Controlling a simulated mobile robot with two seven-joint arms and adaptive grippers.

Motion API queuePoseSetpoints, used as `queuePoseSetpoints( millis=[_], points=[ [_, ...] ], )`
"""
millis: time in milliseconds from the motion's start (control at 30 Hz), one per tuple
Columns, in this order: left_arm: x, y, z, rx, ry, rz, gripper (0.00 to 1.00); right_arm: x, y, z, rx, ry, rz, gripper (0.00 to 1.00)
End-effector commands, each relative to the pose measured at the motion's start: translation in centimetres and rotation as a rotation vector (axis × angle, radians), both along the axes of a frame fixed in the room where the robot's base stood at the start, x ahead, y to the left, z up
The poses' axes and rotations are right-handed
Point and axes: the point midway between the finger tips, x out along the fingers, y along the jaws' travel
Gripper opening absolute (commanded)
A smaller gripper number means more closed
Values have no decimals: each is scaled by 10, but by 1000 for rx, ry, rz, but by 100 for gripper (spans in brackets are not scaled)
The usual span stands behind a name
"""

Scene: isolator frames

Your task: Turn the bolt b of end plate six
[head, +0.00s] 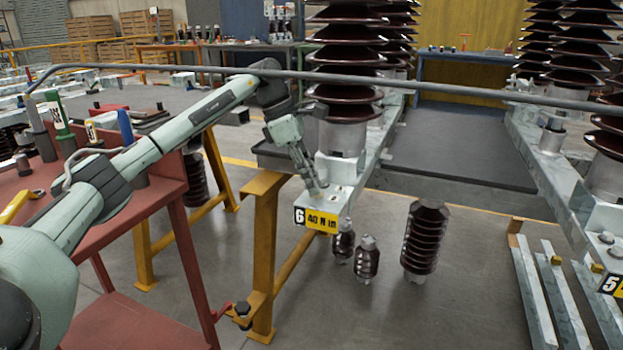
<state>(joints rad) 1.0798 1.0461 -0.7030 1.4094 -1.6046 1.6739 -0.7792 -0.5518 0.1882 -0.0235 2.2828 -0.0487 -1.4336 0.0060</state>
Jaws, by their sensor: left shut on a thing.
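The end plate (350,200) with the sign "6" and a yellow label reading "40 N m" (321,221) is at the middle of the head view, at the near end of a steel beam. My left gripper (315,188) reaches down onto the left part of this plate, below a brown insulator. Its fingers are shut on a bolt there, and they hide most of it. Another small bolt head (337,189) shows on the plate to the right of the fingers. No letter marks the bolts. My right gripper is not in view.
A brown ribbed insulator (345,75) on a grey base rises just behind the plate. A long grey bar (440,84) crosses the view above. A red bench (85,185) with tools stands left, and a yellow trestle (265,240) near the plate. End plate five (608,250) is far right.

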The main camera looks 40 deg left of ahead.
Motion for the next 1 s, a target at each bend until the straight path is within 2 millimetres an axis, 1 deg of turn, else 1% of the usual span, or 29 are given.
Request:
queuePoseSetpoints(
  millis=[267,700,1000],
  points=[
    [-2,-2,1,1,-2,203,0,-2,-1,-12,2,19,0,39],
    [-5,-6,1,1,-3,619,0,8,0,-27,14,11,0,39],
    [-5,-9,1,1,-3,904,0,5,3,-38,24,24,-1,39]
  ],
)
